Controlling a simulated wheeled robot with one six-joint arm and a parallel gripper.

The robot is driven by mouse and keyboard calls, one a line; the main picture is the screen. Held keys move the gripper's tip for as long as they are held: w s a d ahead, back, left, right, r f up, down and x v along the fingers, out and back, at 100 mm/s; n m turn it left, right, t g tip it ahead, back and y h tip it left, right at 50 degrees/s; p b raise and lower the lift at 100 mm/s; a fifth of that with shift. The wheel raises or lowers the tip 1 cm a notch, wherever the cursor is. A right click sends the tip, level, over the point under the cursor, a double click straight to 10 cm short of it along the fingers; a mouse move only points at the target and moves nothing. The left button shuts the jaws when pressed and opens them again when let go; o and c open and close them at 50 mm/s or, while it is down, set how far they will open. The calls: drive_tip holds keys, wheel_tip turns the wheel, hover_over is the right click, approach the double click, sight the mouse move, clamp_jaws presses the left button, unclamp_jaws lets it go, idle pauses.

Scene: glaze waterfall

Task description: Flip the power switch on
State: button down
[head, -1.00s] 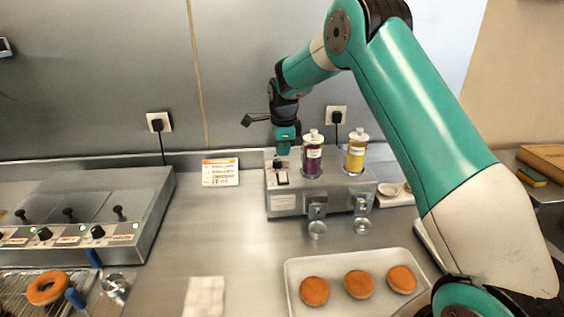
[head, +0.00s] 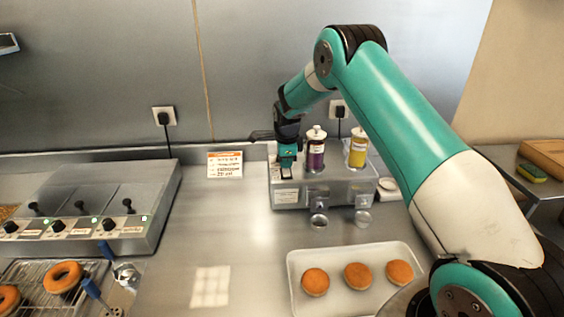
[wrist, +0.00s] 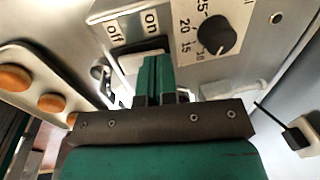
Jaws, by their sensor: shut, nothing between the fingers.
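The machine (head: 330,190) with two topping jars stands against the back wall. Its switch area is at the top left corner, where "off" (wrist: 114,32) and "on" (wrist: 152,20) labels show in the wrist view. My gripper (head: 286,168) is shut and empty, pointing down at this corner. In the wrist view its closed green fingertips (wrist: 155,66) are just below the "on" label and cover most of the switch. I cannot tell the switch's position or whether the fingers touch it. A black dial (wrist: 216,36) is to the right of the fingers.
A purple jar (head: 316,150) and a yellow jar (head: 358,150) stand close to the right of my gripper. A tray (head: 298,262) of donuts lies in front. A fryer (head: 150,225) is at left. The counter between is mostly clear.

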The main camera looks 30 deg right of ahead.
drive_tip(key=shift+a+f, duration=0.1)
drive_tip(key=shift+f, duration=0.05)
drive_tip(key=shift+s, duration=0.1)
drive_tip(key=shift+s+a+r, duration=0.2)
drive_tip(key=shift+s+r, duration=0.05)
drive_tip(key=shift+s, duration=0.35)
drive_tip(key=shift+r, duration=0.15)
drive_tip(key=shift+w+r+p, duration=0.1)
drive_tip(key=shift+r+p, duration=0.25)
drive_tip(key=shift+p, duration=0.1)
wheel_tip(320, 180, up, 13)
drive_tip(key=w+d+b, duration=0.1)
drive_tip(key=w+b, duration=0.1)
drive_tip(key=shift+b, duration=0.35)
drive_tip(key=shift+f, duration=0.1)
